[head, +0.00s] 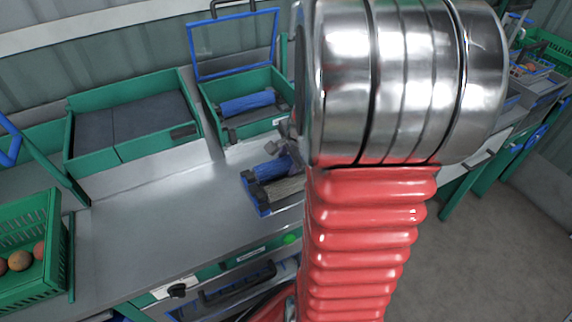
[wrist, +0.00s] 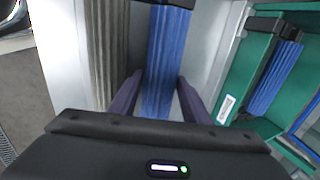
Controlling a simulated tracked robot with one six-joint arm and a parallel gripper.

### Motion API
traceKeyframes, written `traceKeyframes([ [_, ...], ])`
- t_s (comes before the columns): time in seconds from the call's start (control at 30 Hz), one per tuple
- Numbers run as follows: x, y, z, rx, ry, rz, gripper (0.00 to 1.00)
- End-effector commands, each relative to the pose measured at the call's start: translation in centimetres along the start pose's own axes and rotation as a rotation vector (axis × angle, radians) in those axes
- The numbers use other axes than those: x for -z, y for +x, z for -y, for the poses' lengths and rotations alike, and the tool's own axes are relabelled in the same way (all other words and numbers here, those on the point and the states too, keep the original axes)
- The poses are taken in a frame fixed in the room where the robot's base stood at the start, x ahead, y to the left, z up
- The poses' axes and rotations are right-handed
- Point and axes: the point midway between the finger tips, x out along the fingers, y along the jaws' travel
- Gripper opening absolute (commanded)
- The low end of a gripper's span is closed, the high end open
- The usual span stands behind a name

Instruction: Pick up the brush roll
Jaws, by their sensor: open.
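A blue ribbed brush roll (wrist: 166,60) runs between the two dark purple fingers of my gripper (wrist: 160,80) in the wrist view. The fingers are open, one on each side of it; I cannot tell whether they touch it. In the head view this blue roll (head: 272,169) lies on the bench beside a grey worn roll (head: 285,189), in a low blue-edged holder. The grey roll also shows left of the fingers in the wrist view (wrist: 105,50). My gripper (head: 288,150) is mostly hidden behind my arm in the head view.
A green bin (head: 212,112) with a raised blue-framed lid holds another blue roll (head: 248,103). A green tray with dark pads (head: 72,148) stands left of it. The bench middle (head: 150,225) is clear.

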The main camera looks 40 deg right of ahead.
Motion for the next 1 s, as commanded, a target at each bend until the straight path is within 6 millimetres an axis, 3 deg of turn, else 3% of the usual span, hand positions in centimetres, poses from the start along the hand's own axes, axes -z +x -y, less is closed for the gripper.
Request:
traceKeyframes([
  [0.3, 0.02, -0.02, -0.01, 0.000, 0.000, 0.000, 0.43],
  [0.77, 0.04, -0.03, -0.01, 0.000, 0.001, 0.000, 0.11],
  [1.0, 0.06, -0.11, 0.05, 0.001, 0.000, -0.001, 0.11],
])
